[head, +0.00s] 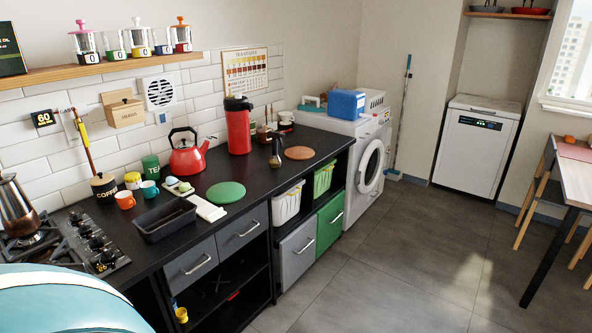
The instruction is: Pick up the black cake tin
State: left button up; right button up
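The black cake tin (163,219) is a rectangular loaf-shaped tin. It sits upright on the black countertop near its front edge, right of the gas hob (62,243). It looks empty, and no gripper touches it. Neither of my grippers shows in the head view. A rounded light-blue shape at the bottom left covers part of the hob's front and the counter there.
A green round mat (226,192) and red kettle (187,155) are farther right. A moka pot (15,205) stands on the hob.

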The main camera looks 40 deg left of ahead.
aim_at(154, 224)
jog(key=i+u, duration=0.7)
jog(key=i, duration=0.2)
jog(key=i+l+u, duration=0.2)
jog(key=i+u, duration=0.15)
jog(key=i, duration=0.1)
